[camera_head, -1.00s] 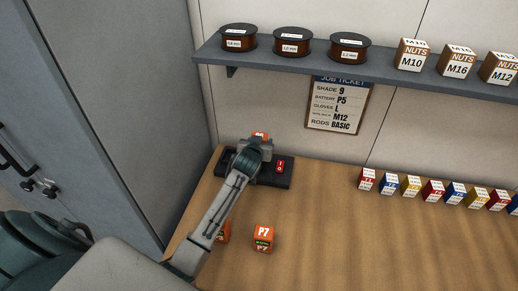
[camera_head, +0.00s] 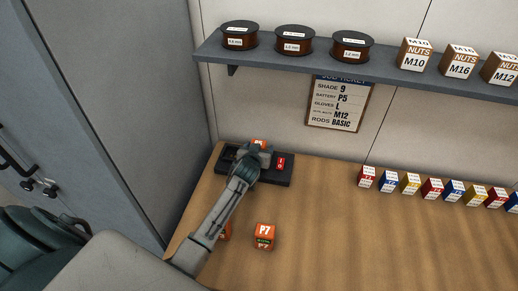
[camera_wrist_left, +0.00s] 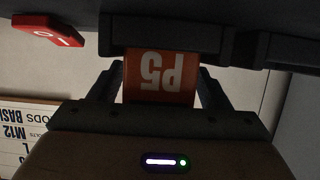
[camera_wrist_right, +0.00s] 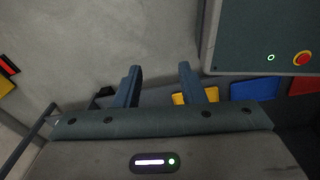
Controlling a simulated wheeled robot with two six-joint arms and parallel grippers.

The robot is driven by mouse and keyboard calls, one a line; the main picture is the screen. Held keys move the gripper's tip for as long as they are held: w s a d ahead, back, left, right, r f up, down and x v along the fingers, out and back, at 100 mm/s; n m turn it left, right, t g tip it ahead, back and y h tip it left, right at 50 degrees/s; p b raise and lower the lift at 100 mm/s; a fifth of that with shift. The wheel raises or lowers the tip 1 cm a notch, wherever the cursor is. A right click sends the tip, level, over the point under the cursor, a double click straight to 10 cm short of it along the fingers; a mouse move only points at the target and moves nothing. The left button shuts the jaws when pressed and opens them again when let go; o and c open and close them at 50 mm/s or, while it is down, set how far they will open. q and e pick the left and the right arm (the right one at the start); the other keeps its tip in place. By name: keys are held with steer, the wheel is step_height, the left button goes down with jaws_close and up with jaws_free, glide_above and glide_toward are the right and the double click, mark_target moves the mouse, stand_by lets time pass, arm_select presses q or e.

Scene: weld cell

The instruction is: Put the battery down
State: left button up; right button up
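The orange battery marked P5 (camera_wrist_left: 160,75) is between the fingers of my left gripper (camera_wrist_left: 160,88), which look closed against its sides. In the left wrist view its far end meets the dark charging dock (camera_wrist_left: 115,30); how deep it sits is hidden. In the head view my left gripper (camera_head: 255,152) is over the dock (camera_head: 267,181), and only a bit of the orange battery (camera_head: 259,143) shows behind it. The dock's red switch (camera_head: 281,163) is to the right. My right gripper (camera_wrist_right: 160,88) is open and empty, away from the bench.
An orange P7 battery (camera_head: 264,236) stands on the bench (camera_head: 340,230); another orange block (camera_head: 225,232) is partly hidden by my left arm. Small coloured boxes (camera_head: 410,184) line the back. A shelf (camera_head: 380,67) carries spools and nut boxes above a job ticket (camera_head: 338,103) reading battery P5.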

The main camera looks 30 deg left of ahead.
steer(key=shift+a, duration=0.15)
arm_select(q)
steer(key=shift+r, duration=0.15)
steer(key=shift+s+d+r, duration=0.15)
steer(key=shift+s+d, duration=0.05)
steer(key=shift+s, duration=0.3)
steer(key=b+v, duration=0.3)
steer(key=v, duration=0.8)
arm_select(e)
step_height(320, 180, down, 3)
steer(key=shift+w+a+f, duration=0.1)
steer(key=shift+a+f, duration=0.05)
steer(key=shift+a, duration=0.25)
